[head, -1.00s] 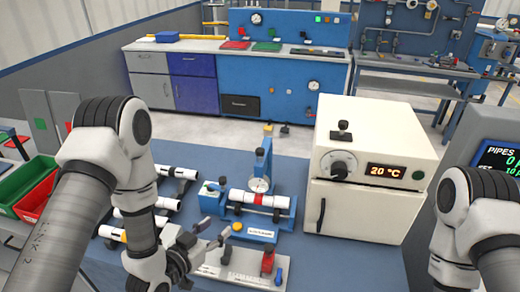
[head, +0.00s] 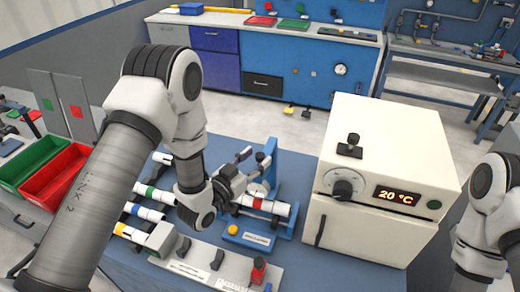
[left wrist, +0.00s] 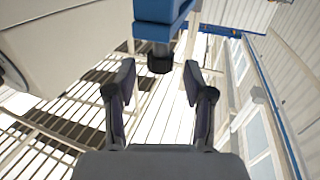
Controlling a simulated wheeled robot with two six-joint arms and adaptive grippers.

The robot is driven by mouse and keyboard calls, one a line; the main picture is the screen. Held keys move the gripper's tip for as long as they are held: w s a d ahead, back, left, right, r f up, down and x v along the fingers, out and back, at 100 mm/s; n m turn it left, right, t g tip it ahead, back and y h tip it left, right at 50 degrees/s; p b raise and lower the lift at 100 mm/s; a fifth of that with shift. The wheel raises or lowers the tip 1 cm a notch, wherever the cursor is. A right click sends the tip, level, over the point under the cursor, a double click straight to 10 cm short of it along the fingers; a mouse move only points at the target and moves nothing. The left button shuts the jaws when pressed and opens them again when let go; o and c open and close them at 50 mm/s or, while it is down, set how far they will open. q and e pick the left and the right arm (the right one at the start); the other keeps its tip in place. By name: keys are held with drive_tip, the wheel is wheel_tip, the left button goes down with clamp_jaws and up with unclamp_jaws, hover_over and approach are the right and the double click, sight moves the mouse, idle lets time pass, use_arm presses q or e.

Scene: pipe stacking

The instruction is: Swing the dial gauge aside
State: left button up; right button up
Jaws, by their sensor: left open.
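The dial gauge (head: 259,187) is on a blue stand (head: 270,162) in the head view, partly hidden by my left gripper. Below it, a white pipe with a red band (head: 258,203) lies across a blue fixture (head: 250,238). My left gripper (head: 250,158) is open beside the upper part of the stand. In the left wrist view, a blue part (left wrist: 165,14) with a black round end (left wrist: 160,60) shows just beyond and between the open fingers (left wrist: 158,85). Whether the fingers touch it cannot be told. My right arm shows at the right edge, its gripper out of view.
A white oven box (head: 385,180) reading 20 °C stands to the right. Several banded pipes (head: 150,192) lie on the left of the blue table. Green and red bins (head: 55,178) stand farther left.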

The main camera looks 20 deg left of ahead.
use_arm(q)
drive_tip(key=x, duration=0.3)
drive_tip(key=shift+f, duration=0.3)
drive_tip(key=shift+s+a+r, duration=0.1)
drive_tip(key=shift+s+a, duration=0.05)
drive_tip(key=shift+s, duration=0.05)
drive_tip(key=shift+s+r, duration=0.1)
drive_tip(key=shift+s, duration=0.05)
drive_tip(key=shift+c, duration=1.4)
clamp_jaws()
use_arm(e)
drive_tip(key=shift+w+r, duration=0.1)
drive_tip(key=shift+r, duration=0.15)
use_arm(q)
drive_tip(key=shift+a, duration=0.15)
use_arm(e)
drive_tip(key=shift+f, duration=0.1)
